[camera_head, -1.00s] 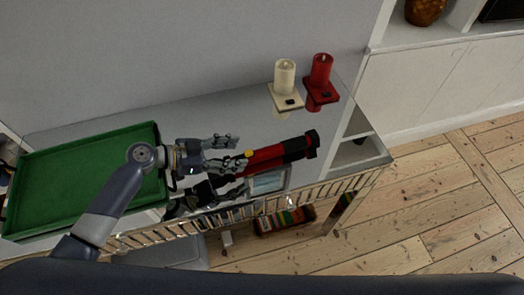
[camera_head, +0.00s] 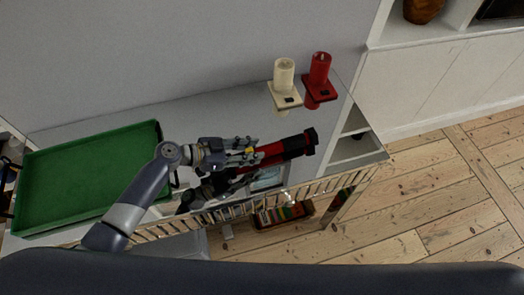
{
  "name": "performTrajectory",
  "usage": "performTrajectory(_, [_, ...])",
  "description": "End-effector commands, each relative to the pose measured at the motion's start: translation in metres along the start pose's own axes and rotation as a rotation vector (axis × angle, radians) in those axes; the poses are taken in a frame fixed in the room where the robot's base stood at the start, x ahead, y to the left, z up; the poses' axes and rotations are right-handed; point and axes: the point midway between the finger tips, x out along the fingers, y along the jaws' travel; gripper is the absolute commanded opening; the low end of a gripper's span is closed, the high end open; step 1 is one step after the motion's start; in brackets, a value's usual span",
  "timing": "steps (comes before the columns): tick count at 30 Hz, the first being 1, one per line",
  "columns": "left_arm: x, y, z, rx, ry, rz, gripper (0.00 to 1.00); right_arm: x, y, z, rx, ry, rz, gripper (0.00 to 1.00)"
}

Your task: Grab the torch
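The torch (camera_head: 284,150) is red and black and lies on the shiny, mirror-like top of the cabinet, with its wide black end to the right. My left gripper (camera_head: 251,151) is at the torch's left end, with its fingers apart on either side of that end. The fingers partly hide this end, and I cannot tell whether they touch it. My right gripper is not in view.
A green tray (camera_head: 20,188) lies to the left on the cabinet top. A metal rail (camera_head: 322,187) runs along the front edge.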

Motion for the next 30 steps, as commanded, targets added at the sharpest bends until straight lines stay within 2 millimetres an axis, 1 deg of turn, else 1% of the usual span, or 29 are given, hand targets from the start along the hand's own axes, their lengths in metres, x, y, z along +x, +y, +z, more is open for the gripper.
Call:
performTrajectory(10, [-0.001,0.0,-0.002,0.001,0.001,-0.001,0.01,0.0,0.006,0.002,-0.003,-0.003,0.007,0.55])
performTrajectory(14, [-0.003,-0.001,-0.007,0.003,0.002,0.0,0.01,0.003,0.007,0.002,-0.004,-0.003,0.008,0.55])
performTrajectory(17, [-0.006,-0.001,-0.014,0.004,0.003,0.0,0.01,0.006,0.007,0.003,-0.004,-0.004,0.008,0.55])
performTrajectory(21, [-0.013,-0.001,-0.031,0.007,0.004,-0.001,0.01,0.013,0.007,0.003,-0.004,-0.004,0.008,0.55])
performTrajectory(22, [-0.014,0.003,-0.033,0.006,0.002,0.001,0.01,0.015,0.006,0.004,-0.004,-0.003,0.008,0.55])
performTrajectory(23, [-0.013,0.012,-0.032,0.002,0.0,0.004,0.01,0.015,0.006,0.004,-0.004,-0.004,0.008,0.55])
performTrajectory(29, [-0.011,0.061,-0.038,0.001,0.003,0.005,0.01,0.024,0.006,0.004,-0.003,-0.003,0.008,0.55])
performTrajectory(30, [-0.01,0.071,-0.039,0.002,0.002,0.004,0.01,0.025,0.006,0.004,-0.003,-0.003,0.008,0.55])
